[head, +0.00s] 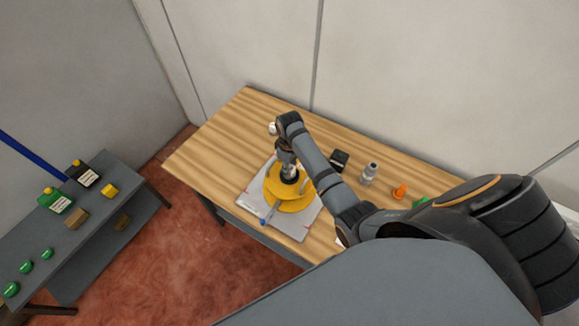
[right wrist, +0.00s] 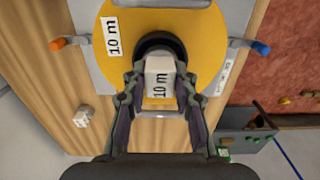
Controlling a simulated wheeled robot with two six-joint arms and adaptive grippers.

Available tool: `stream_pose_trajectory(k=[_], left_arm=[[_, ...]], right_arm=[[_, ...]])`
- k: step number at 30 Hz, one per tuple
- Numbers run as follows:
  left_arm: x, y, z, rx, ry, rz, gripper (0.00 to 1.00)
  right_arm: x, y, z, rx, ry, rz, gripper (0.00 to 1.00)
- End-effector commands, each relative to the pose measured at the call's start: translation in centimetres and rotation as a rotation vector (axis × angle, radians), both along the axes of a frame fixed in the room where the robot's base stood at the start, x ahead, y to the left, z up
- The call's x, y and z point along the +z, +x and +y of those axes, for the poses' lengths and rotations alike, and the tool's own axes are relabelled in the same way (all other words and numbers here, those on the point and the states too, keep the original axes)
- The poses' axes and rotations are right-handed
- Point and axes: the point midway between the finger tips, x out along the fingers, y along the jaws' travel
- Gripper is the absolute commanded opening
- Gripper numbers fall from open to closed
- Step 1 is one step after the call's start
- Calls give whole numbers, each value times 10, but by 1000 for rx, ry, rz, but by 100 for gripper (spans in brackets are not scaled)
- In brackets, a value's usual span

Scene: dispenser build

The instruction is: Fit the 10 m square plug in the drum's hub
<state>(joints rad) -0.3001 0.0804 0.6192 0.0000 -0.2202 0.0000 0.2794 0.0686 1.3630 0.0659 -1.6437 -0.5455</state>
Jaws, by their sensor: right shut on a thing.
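The yellow drum (head: 277,190) lies on a light grey plate (head: 255,207) on the wooden table. In the right wrist view the drum (right wrist: 203,40) bears a "10 m" label and has a dark round hub (right wrist: 157,43). My right gripper (right wrist: 160,74) is shut on the pale square plug (right wrist: 160,82), marked "10 m". The plug is in front of the hub in that view; I cannot tell whether its far end is inside. In the head view my right gripper (head: 288,170) points down over the drum's middle. My left gripper is not in view.
A white block with holes (right wrist: 83,116) lies on the table beside the plate. An orange-tipped lever (right wrist: 57,43) and a blue-tipped one (right wrist: 261,47) flank the drum. A bottle (head: 369,173), a black box (head: 340,160) and an orange piece (head: 400,191) stand right. A grey bench (head: 95,215) stands left.

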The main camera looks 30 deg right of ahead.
Motion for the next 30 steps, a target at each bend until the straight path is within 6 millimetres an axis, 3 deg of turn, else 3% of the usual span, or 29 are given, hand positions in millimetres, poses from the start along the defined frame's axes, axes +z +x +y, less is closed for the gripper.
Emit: stream_pose_trajectory(k=[12,13,15,23,30], left_arm=[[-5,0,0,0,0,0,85],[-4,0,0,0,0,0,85],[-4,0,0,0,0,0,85],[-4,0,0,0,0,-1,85],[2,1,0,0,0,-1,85]], right_arm=[[-9,1,0,0,0,-2,0],[-8,1,0,0,0,-2,32],[-8,1,0,0,0,-2,37],[-7,0,0,0,1,-1,37],[13,1,0,0,0,-2,37]])
